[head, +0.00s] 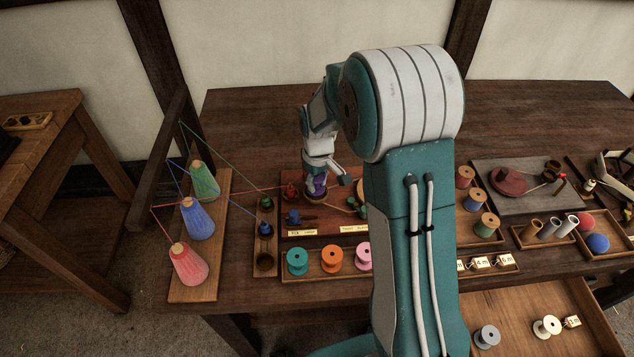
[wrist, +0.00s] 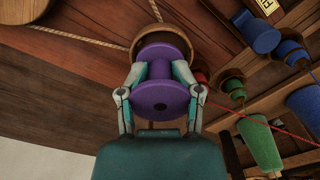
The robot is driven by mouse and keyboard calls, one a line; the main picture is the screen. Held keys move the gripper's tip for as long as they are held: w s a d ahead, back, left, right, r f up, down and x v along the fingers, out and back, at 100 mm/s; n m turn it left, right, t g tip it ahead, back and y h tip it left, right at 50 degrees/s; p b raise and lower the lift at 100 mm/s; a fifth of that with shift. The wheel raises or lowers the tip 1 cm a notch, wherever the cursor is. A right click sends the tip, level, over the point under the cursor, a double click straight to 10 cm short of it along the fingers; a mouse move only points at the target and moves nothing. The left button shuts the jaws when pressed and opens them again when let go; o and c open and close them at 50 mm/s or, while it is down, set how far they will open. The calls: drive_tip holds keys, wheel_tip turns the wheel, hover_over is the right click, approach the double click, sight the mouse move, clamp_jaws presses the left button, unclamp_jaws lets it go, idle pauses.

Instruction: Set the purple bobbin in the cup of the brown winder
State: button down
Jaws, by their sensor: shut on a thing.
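My gripper (wrist: 160,92) is shut on the purple bobbin (wrist: 160,100), with one finger on each side of its core. In the wrist view a round brown wooden cup (wrist: 178,23) opens just beyond the bobbin. The bobbin's far flange overlaps the cup's mouth; I cannot tell whether it is inside or just above it.
Green, blue and red thread cones (head: 197,217) stand at the left, with taut threads running right. Teal, orange and pink bobbins (head: 331,258) sit in a front tray. Spools (head: 476,200) and a red disc device (head: 503,180) are at the right. My arm hides the middle.

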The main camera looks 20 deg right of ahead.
drive_tip(key=shift+f, duration=0.7)
drive_tip(key=shift+c, duration=0.6)
unclamp_jaws()
